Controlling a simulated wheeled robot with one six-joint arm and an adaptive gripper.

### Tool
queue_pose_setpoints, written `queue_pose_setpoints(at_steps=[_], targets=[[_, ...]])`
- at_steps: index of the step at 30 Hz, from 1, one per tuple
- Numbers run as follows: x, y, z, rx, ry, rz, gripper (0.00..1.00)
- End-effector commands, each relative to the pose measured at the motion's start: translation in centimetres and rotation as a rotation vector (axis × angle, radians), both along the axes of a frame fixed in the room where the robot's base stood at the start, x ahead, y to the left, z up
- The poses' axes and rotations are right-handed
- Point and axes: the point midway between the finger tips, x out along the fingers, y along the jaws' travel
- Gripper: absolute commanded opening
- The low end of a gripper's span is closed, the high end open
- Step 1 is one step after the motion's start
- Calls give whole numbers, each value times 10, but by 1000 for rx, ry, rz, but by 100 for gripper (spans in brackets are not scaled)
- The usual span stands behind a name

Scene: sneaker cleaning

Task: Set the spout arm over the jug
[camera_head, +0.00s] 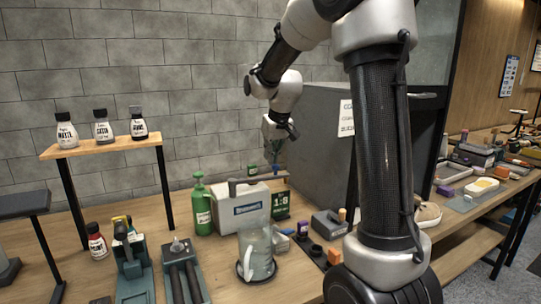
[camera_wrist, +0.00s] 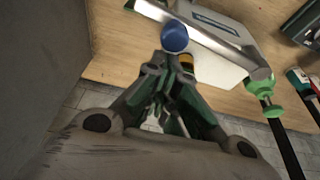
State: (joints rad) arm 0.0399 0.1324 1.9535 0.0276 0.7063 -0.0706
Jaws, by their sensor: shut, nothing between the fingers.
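A clear jug (camera_head: 257,254) with a pale handle stands on a dark round base in front of a white dispenser box (camera_head: 240,208). A grey bar that looks like the spout arm (camera_head: 258,181) lies across the top of the box and points right, not over the jug. My gripper (camera_head: 275,152) hangs above and behind the bar's right end, pointing down. In the wrist view its fingertips (camera_wrist: 170,62) are together and empty, close to a blue round cap (camera_wrist: 174,37) beside the grey bar (camera_wrist: 215,37). I cannot tell whether they touch it. The jug is not seen there.
A grey cabinet (camera_head: 318,150) stands close on the right. A wooden shelf (camera_head: 105,147) with several small bottles is at left.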

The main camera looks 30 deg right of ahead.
Motion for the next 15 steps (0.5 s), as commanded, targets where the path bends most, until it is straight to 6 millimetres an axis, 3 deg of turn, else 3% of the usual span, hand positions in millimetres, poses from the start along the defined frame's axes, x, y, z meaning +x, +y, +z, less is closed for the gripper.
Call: queue_pose_setpoints(at_steps=[15], targets=[[-10,0,0,1,-1,-69,0]])
